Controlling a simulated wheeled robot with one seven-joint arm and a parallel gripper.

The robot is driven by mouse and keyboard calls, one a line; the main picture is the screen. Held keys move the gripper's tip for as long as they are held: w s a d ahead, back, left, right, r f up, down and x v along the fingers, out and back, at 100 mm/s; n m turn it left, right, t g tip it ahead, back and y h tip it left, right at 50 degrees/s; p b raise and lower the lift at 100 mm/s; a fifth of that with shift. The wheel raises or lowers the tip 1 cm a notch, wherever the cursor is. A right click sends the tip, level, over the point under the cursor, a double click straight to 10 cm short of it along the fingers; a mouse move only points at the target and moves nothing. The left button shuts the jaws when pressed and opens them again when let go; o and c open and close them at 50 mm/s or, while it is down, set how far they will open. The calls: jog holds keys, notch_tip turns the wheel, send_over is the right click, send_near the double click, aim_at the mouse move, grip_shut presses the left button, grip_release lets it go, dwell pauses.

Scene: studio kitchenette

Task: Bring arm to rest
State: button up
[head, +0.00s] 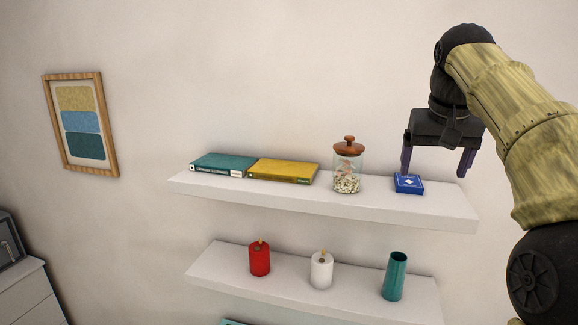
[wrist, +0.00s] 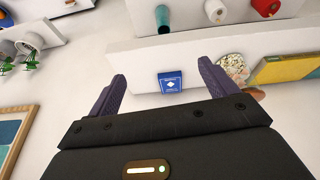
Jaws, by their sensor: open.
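My gripper (head: 435,172) is open and empty, with its purple fingers spread and pointing down. In the head view it hangs in front of and above the right end of the upper white shelf (head: 285,196). A small blue box (head: 408,183) lies on that shelf, just below the fingers. In the wrist view the blue box (wrist: 170,81) shows between and beyond the two fingers of my gripper (wrist: 158,85), and neither finger appears to touch it.
The upper shelf also holds a glass jar with a wooden lid (head: 347,168), a yellow book (head: 283,171) and a teal book (head: 222,165). The lower shelf (head: 213,273) holds a red candle (head: 259,260), a white candle (head: 321,271) and a teal vase (head: 395,277). A framed picture (head: 112,150) hangs left.

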jog(key=a+f+n+b, duration=0.1)
jog(key=a+f+b, duration=0.25)
jog(key=f, duration=0.95)
jog(key=a+f+n+b, duration=0.15)
jog(key=a+f, duration=0.35)
jog(key=f, duration=0.7)
jog(key=s+a+f+b, duration=0.1)
jog(key=s+f+b, duration=0.1)
jog(key=s+f, duration=0.6)
jog(key=s+a+f+g+y+b, duration=0.1)
jog(key=s+f, duration=0.7)
jog(key=f, duration=0.8)
jog(key=shift+a+b, duration=0.5)
jog(key=shift+b, duration=0.5)
jog(key=shift+f, duration=0.1)
